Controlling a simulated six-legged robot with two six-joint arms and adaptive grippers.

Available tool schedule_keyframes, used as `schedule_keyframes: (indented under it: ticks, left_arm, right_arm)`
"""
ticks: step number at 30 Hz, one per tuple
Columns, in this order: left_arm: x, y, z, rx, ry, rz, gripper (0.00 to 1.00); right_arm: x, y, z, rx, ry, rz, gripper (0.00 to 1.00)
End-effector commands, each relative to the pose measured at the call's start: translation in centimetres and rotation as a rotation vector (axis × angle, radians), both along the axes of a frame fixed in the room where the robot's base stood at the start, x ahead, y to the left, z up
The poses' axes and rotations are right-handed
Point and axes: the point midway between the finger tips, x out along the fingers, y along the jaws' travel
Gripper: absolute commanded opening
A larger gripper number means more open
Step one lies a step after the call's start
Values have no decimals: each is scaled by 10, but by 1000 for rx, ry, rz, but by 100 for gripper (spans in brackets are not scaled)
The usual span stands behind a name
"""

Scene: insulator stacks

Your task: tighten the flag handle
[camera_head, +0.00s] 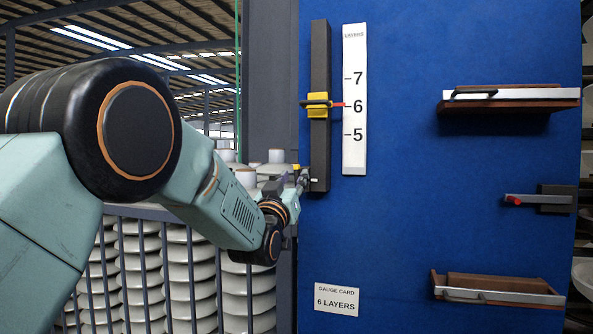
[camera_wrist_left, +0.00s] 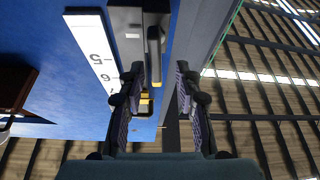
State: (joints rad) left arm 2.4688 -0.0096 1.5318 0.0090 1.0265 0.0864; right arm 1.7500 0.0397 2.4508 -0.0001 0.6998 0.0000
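A dark vertical rail (camera_head: 320,60) on the blue board carries a yellow slider (camera_head: 318,105) whose red pointer is at 6 on the white scale (camera_head: 355,140). My left gripper (camera_head: 304,180) is beside the rail's lower end. In the left wrist view my left gripper (camera_wrist_left: 158,98) is open, its two fingers apart with nothing clasped. A grey bar-shaped handle (camera_wrist_left: 155,45) shows ahead, between and beyond the fingertips; it looks like the flag handle, but I cannot be sure. The yellow slider (camera_wrist_left: 145,104) is partly hidden by a finger. My right gripper is not in view.
Two brown shelves with metal bars, an upper one (camera_head: 540,104) and a lower one (camera_head: 490,282), and a red-tipped lever fixture (camera_head: 545,199) are on the board's right. A gauge card (camera_head: 337,299) reads "6 LAYERS". White insulator stacks (camera_head: 190,280) stand behind railings at left.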

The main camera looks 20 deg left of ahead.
Motion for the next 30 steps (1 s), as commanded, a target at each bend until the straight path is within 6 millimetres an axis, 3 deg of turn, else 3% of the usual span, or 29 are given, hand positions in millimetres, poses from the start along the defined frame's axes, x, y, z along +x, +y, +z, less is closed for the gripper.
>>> schedule_keyframes:
  ticks: [6,17,30]
  left_arm:
    - [17,-2,7,0,0,-1,34]
    - [22,-3,7,0,2,-1,34]
    - [22,-3,6,2,2,-2,0]
  right_arm:
    - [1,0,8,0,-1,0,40]
    - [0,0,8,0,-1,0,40]
    - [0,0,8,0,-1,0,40]
